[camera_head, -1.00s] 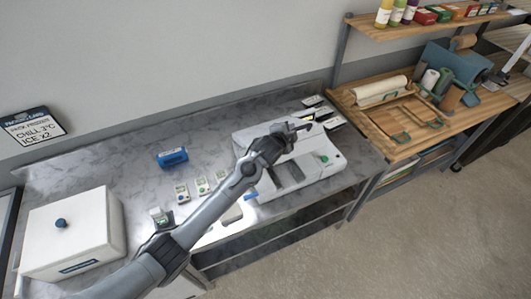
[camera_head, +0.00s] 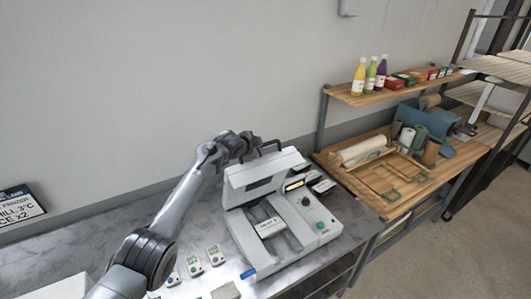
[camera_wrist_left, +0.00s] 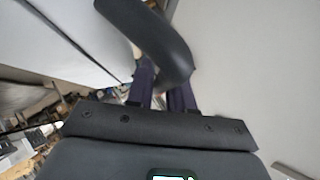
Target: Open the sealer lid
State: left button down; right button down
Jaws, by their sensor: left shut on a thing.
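The white sealer (camera_head: 300,225) stands on the marble counter. Its lid (camera_head: 264,172) is raised and tilted up, and the bed with a small labelled packet (camera_head: 270,228) shows below it. My left gripper (camera_head: 258,149) is at the lid's top edge, shut on the dark lid handle (camera_head: 277,144). In the left wrist view the curved dark handle (camera_wrist_left: 152,40) crosses at the fingertips of my left gripper (camera_wrist_left: 165,88). The exact grip is partly hidden by the gripper. My right gripper is not in view.
Small labelled packs (camera_head: 214,254) lie on the marble counter (camera_head: 180,235) left of the sealer. A wooden bench (camera_head: 380,190) with a paper roll stands at the right, and a shelf (camera_head: 385,93) holds bottles and boxes. The wall is close behind the sealer.

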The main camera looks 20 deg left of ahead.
pick_arm(q)
jog(key=shift+w, duration=0.1)
dwell(0.3)
jog(key=c, duration=1.1)
grip_release()
jog(key=shift+v, duration=0.95)
jog(key=b+v, duration=0.1)
jog(key=v, duration=0.8)
jog(key=shift+b, duration=0.3)
